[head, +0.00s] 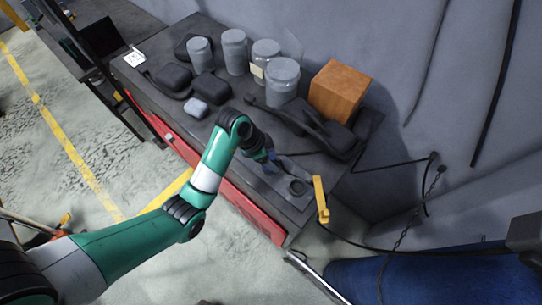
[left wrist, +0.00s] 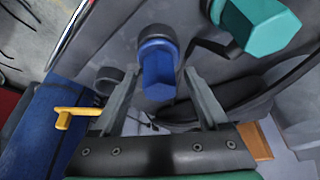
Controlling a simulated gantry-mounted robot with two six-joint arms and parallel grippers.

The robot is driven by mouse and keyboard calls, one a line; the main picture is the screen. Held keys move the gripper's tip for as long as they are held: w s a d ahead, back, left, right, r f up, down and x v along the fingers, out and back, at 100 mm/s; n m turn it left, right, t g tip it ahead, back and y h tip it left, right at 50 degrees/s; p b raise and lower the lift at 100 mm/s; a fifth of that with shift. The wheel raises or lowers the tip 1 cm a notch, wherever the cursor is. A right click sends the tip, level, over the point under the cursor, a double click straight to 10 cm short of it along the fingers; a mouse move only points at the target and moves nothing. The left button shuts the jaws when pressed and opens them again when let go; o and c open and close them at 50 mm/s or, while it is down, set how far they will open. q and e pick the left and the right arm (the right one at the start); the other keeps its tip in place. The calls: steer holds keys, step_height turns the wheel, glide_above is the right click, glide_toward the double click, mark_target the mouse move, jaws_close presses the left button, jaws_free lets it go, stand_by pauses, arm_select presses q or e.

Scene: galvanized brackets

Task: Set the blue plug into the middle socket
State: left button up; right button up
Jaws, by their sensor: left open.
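The blue plug (left wrist: 158,72) is hexagonal and shows in the left wrist view with a round, dark blue collar at its far end. It lies between the fingers of my left gripper (left wrist: 160,80), which is open, with a gap on each side. The plug is in line between an empty dark ring-shaped socket (left wrist: 108,78) and a teal hexagonal plug (left wrist: 262,24). How deep the blue plug sits in a socket is hidden. In the head view my left gripper (head: 272,164) is low over the bench, beside a dark ring (head: 296,187). My right gripper is not in view.
A yellow bracket (head: 321,200) stands at the bench's near right end. Behind are an orange-brown box (head: 340,92), several grey jars (head: 283,78) and a dark handset-like object (head: 315,125). Dark cases (head: 174,76) lie further left. The bench's red front edge (head: 235,195) runs below my arm.

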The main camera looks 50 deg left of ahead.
arm_select(q)
steer(key=p+v, duration=0.1)
steer(key=v, duration=0.4)
steer(key=shift+r, duration=0.2)
steer(key=p+v, duration=0.6)
steer(key=shift+s+r, duration=0.1)
